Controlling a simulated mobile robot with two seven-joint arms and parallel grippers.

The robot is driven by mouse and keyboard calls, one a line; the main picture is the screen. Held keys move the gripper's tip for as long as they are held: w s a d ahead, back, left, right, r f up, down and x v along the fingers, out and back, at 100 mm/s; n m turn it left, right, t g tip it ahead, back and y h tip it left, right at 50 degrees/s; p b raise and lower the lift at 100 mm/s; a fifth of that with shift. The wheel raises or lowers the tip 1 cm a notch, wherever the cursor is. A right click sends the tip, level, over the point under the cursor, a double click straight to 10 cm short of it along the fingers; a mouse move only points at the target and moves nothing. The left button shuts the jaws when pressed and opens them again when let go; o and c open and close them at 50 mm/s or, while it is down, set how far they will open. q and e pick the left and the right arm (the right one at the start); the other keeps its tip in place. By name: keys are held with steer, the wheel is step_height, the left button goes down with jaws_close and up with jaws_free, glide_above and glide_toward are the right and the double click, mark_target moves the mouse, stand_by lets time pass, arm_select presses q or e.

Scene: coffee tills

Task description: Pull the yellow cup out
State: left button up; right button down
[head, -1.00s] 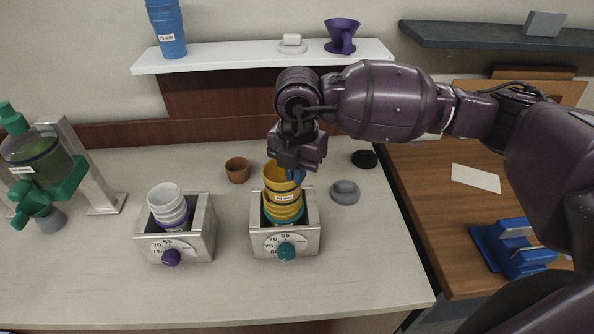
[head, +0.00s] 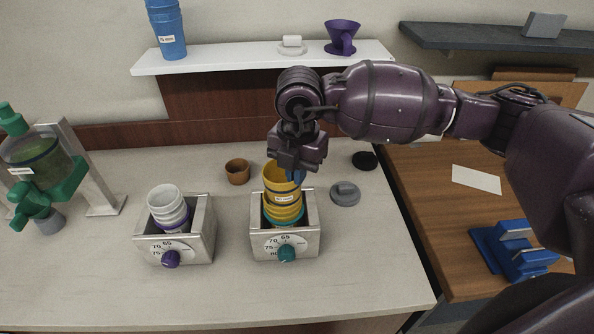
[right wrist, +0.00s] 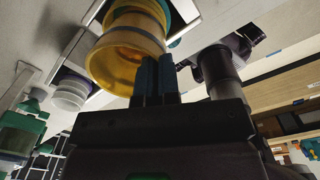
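The yellow cup (head: 281,175) is the top one of a nested stack of yellow cups in the metal holder with the teal knob (head: 287,253). A teal rim shows low in that stack. The yellow cup stands roughly upright and also shows large in the right wrist view (right wrist: 120,58). My right gripper (head: 293,175) is at the cup's rim on its right side, pointing down. In the right wrist view its blue fingers (right wrist: 156,78) are close together, one inside and one outside the rim, and look shut on the wall. My left gripper is not in view.
Left of the stack, a metal holder with a purple knob (head: 171,258) holds white cups (head: 166,203). A small brown cup (head: 237,171), a grey round piece (head: 345,193) and a black disc (head: 364,160) stand behind. The counter front is clear.

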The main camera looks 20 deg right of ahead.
steer(key=shift+r+p, duration=1.05)
steer(key=shift+r, duration=1.1)
steer(key=shift+r+p, duration=0.3)
steer(key=shift+r, duration=0.25)
steer(key=shift+s+f, duration=0.1)
